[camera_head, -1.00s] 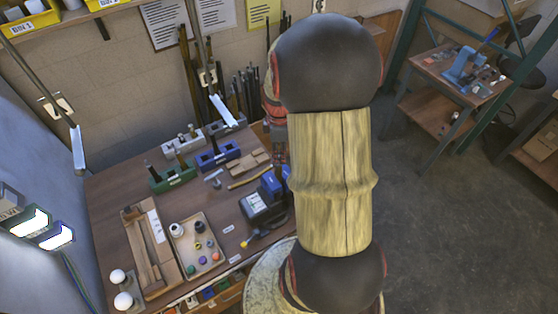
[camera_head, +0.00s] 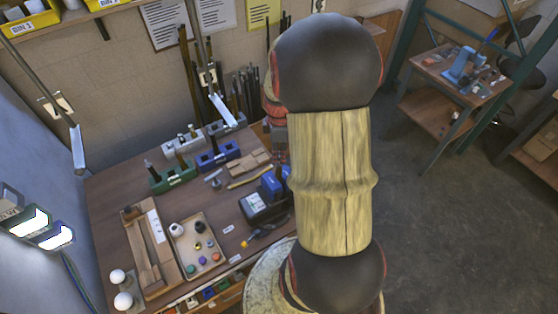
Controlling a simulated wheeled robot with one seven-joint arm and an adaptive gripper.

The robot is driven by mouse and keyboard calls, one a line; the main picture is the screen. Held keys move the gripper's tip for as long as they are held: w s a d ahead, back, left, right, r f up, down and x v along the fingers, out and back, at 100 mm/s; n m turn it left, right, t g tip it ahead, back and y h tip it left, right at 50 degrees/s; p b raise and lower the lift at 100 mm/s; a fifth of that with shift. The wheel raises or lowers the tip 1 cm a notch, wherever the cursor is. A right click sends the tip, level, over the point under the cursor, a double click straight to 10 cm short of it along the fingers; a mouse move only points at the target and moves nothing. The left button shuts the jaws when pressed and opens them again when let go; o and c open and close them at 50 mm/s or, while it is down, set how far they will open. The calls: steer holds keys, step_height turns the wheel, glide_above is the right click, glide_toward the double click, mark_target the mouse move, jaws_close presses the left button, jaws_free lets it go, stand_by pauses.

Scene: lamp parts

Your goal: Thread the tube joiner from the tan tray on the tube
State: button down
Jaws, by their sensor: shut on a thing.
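The tan tray (camera_head: 188,251) lies on the brown workbench, left of my arm. It holds a white round piece at its back left corner and several small coloured pieces. I cannot tell which, if any, is the tube joiner. The green block (camera_head: 172,180), the blue block (camera_head: 218,158) and the grey block (camera_head: 183,143) stand at the back of the bench with short upright parts. I cannot tell which thing is the task's tube. My gripper does not show. My large arm links cover the middle of the view, hiding the right part of the bench.
A wooden fixture (camera_head: 150,250) lies left of the tray, with two white balls near the front left corner. A blue and dark device (camera_head: 262,202) stands right of the tray beside my arm. Bare bench top shows between them. Metal lamp arms hang above the back.

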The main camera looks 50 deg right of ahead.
steer(key=shift+s+a+f, duration=0.15)
steer(key=shift+f, duration=0.1)
steer(key=m, duration=0.3)
steer(key=shift+m, duration=0.4)
steer(key=m, duration=0.3)
steer(key=shift+f, duration=0.15)
steer(key=shift+m, duration=0.8)
steer(key=m, duration=0.4)
steer(key=shift+m, duration=0.7)
